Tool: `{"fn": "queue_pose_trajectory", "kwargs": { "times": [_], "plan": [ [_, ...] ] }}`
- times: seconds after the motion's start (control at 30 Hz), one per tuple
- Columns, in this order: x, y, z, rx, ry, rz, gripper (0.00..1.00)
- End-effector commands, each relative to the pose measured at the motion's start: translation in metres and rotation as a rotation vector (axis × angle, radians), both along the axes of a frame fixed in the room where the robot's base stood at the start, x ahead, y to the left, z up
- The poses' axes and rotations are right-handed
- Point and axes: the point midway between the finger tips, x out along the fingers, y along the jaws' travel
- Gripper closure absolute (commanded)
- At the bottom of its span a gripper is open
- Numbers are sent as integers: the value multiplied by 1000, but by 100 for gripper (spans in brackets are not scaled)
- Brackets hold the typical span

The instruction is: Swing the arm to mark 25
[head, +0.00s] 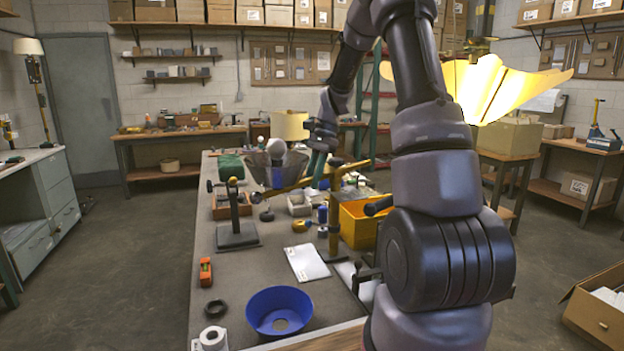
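A brass post (334,225) stands on the workbench. A brass arm (295,187) slants from near its top down to the left and ends in a dark knob (256,197). My gripper (316,172) reaches down over the bench close to this brass arm. Its fingers are small and overlap the arm in the picture, so I cannot tell whether they touch or grip it. No scale or mark 25 is readable in the head view. A grey see-through cone-shaped shade (258,172) with a pale ball above it is behind the arm.
A second post on a dark square base (238,236) stands to the left. A yellow bin (357,228) is right of the brass post, partly behind my arm. A blue bowl (262,318), orange level (205,271) and white paper (305,262) lie nearer.

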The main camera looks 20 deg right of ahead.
Motion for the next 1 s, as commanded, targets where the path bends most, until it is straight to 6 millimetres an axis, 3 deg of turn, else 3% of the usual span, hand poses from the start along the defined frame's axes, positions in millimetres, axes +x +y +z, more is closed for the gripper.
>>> {"fn": "queue_pose_trajectory", "kwargs": {
  "times": [0.03, 0.07, 0.47, 1.0],
  "plan": [
    [1, 0, 1, 0, -2, -1, 61],
    [1, 0, 1, 0, -2, -1, 50],
    [1, -2, 5, 0, -1, -3, 50],
    [16, -34, 90, 0, -2, -2, 50]
  ]
}}
